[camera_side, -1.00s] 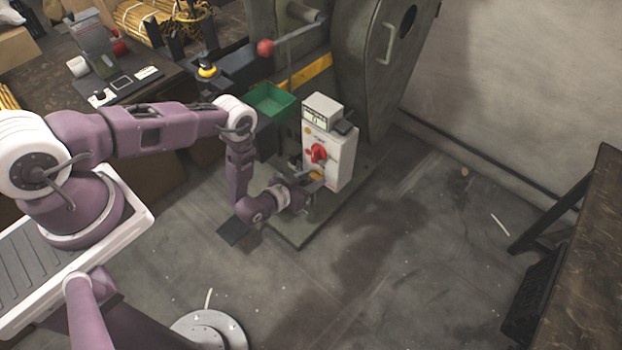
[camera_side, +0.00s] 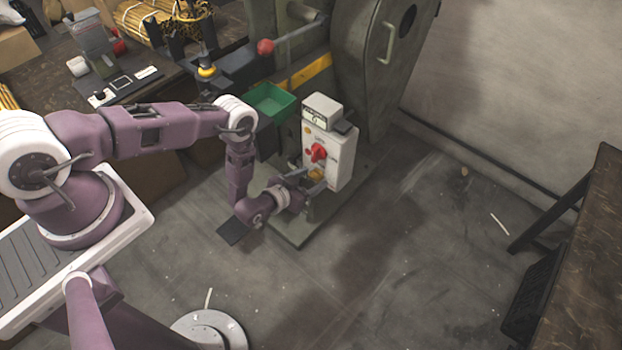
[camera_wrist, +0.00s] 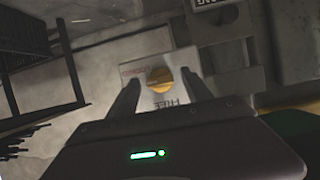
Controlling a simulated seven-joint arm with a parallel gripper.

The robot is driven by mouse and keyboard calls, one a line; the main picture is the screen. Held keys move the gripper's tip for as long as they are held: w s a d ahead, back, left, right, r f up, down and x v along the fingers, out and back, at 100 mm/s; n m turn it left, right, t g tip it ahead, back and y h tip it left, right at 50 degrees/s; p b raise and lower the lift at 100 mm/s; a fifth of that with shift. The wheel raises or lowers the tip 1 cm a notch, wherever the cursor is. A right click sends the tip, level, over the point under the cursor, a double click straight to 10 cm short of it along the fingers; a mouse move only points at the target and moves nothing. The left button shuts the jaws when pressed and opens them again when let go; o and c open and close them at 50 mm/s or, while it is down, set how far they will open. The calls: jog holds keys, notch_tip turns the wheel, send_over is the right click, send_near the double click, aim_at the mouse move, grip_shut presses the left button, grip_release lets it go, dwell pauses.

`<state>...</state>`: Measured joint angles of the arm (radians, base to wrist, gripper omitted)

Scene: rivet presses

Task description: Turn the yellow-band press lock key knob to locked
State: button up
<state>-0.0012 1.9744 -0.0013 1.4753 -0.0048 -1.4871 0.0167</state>
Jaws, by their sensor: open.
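The press with the yellow band (camera_side: 310,72) stands at the top centre of the side view. A white control box (camera_side: 336,160) with a red rotary switch (camera_side: 319,152) is on its front. The brass-yellow lock key knob (camera_side: 317,174) is low on the box. In the wrist view the knob (camera_wrist: 158,74) sits on a pale plate (camera_wrist: 182,63), with red lettering to its left and dark lettering below. My gripper (camera_side: 309,181) is open at the knob. Its two fingers are on either side of the knob, with gaps visible. The knob's exact pointing direction is unclear.
A green bin (camera_side: 268,102) and a red-ball lever (camera_side: 266,47) are above my gripper. A dark workbench (camera_side: 575,260) stands at the right. The floor between is open. A cluttered table with wooden rods (camera_side: 150,20) is at the upper left.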

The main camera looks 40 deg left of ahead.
jog(key=v, duration=0.6)
jog(key=shift+s+r, duration=0.2)
jog(key=shift+s, duration=0.15)
